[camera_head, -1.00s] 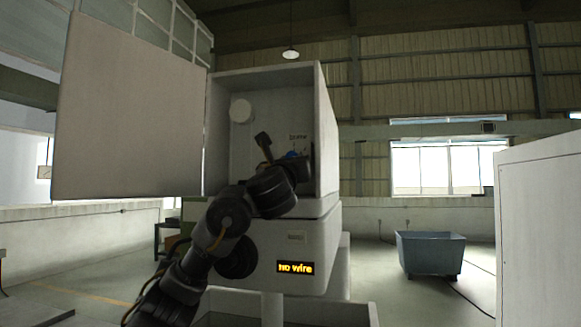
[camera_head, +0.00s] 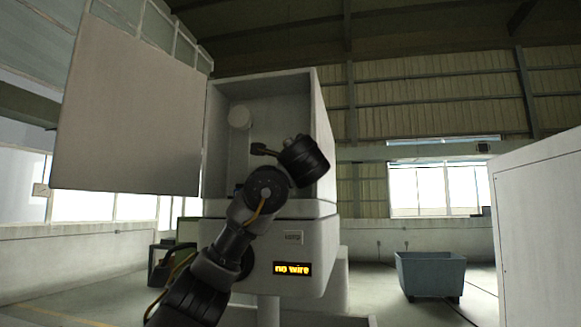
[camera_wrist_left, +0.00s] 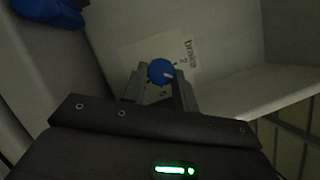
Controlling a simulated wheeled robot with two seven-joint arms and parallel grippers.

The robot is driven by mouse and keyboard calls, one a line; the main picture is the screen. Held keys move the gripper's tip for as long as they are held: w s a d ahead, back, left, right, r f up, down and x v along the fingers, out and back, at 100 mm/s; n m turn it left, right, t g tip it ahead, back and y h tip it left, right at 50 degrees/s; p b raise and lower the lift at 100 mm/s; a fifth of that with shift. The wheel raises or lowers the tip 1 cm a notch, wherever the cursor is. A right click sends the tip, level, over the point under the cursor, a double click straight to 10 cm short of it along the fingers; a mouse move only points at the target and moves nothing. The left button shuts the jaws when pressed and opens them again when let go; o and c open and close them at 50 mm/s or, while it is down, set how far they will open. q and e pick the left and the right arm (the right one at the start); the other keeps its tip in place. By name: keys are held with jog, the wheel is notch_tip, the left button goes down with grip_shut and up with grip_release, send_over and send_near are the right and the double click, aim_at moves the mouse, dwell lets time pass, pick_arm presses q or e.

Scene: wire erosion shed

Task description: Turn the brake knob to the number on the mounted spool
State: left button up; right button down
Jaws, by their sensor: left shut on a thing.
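The blue brake knob (camera_wrist_left: 160,71) shows in the left wrist view, with a pale pointer mark toward its right side. It sits on a light plate (camera_wrist_left: 139,49) lettered "brake", with a 2 beside the knob and other marks too small to read. My left gripper (camera_wrist_left: 160,76) has its two fingers on either side of the knob and is shut on it. In the head view my left wrist hides the knob and fingers. A blue rounded object (camera_wrist_left: 48,12) is partly in view at the wrist view's top left; I cannot tell whether it is the spool, and no number on it is legible.
The open cabinet (camera_head: 325,125) has its door (camera_head: 130,110) swung out left. The display (camera_head: 292,269) below reads "no wire". A grey-blue bin (camera_head: 430,273) stands on the floor right; a pale cabinet (camera_head: 540,220) is at far right.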

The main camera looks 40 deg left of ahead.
pick_arm(q)
jog(key=n+g, duration=0.1)
jog(key=n, duration=0.3)
jog(key=shift+d+r+g, duration=0.1)
jog(key=shift+r+g, duration=0.05)
jog(key=shift+g, duration=0.25)
jog(key=n, duration=0.2)
jog(key=n+h, duration=0.1)
jog(key=shift+r+n+g, duration=0.2)
jog(key=shift+n+g, duration=0.2)
jog(key=shift+h, duration=0.3)
jog(key=o, duration=1)
jog(key=shift+c, duration=0.2)
jog(key=b+v, duration=0.6)
jog(key=v, duration=0.4)
jog(key=shift+s+d, duration=0.25)
